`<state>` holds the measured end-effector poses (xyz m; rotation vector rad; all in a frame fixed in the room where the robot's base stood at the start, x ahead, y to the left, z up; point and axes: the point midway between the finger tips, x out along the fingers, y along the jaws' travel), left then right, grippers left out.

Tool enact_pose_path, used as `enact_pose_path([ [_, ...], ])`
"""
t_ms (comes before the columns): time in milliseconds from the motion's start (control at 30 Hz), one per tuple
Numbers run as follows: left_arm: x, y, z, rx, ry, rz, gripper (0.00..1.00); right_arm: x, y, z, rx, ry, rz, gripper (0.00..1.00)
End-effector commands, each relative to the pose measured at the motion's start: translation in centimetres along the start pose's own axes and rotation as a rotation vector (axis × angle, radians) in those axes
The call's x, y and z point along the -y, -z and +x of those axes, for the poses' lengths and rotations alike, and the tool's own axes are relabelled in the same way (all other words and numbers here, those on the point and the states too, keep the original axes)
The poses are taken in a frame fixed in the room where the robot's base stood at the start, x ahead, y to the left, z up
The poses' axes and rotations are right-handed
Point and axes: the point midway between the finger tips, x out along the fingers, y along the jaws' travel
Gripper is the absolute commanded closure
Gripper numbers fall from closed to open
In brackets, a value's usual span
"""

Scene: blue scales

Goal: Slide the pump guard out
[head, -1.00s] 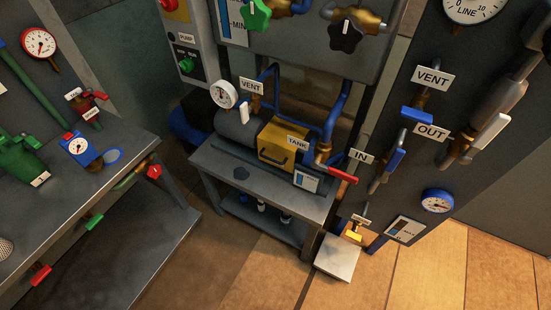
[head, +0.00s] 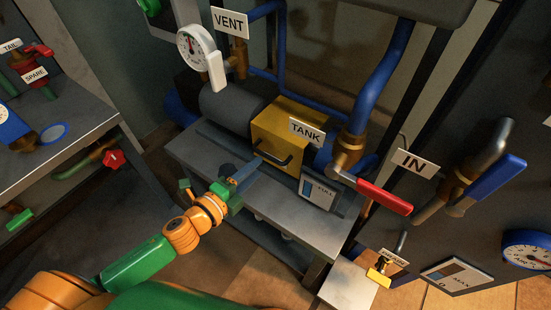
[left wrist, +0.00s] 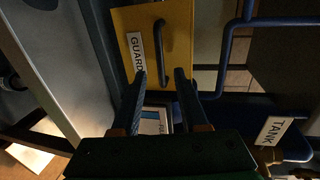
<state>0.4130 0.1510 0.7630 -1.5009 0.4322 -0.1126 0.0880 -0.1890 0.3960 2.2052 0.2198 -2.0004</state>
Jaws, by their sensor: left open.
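The pump guard (head: 283,128) is a yellow box-like cover over the pump on the bench, with a black bar handle (head: 274,161) on its front. In the left wrist view the yellow guard (left wrist: 188,22) carries a GUARD label, and its black handle (left wrist: 162,45) runs lengthwise. My left gripper (head: 256,164) reaches in from the lower left, its fingers close to the handle. In the left wrist view my left gripper (left wrist: 161,75) is open, its fingertips on either side of the handle's lower part; I cannot tell whether they touch it. My right gripper is not in view.
A TANK sign (head: 306,132) and a red lever (head: 384,196) on blue pipework stand right of the guard. A level plate (head: 318,191) is beside the guard's lower right. A gauge (head: 196,49) is above left. The bench top (head: 205,153) in front is mostly bare.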

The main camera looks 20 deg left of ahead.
Motion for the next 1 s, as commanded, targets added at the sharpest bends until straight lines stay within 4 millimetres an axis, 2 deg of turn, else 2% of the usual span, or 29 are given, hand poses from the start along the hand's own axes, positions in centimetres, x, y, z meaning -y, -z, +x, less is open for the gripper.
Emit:
enact_pose_path([
  [100,0.3,-0.1,2.3,0.003,0.003,-0.002,0.56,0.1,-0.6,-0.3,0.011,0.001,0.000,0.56],
  [300,0.2,-0.1,5.0,0.003,0.000,-0.005,0.56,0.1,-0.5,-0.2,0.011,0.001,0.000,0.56],
  [633,0.1,0.0,5.5,0.002,-0.003,-0.006,0.56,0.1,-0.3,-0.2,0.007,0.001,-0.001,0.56],
  [800,0.1,0.0,5.5,0.002,-0.003,-0.007,1.00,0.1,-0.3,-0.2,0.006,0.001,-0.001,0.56],
  [1000,0.1,-0.1,5.5,0.002,-0.003,-0.007,1.00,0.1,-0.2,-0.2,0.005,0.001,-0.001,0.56],
])
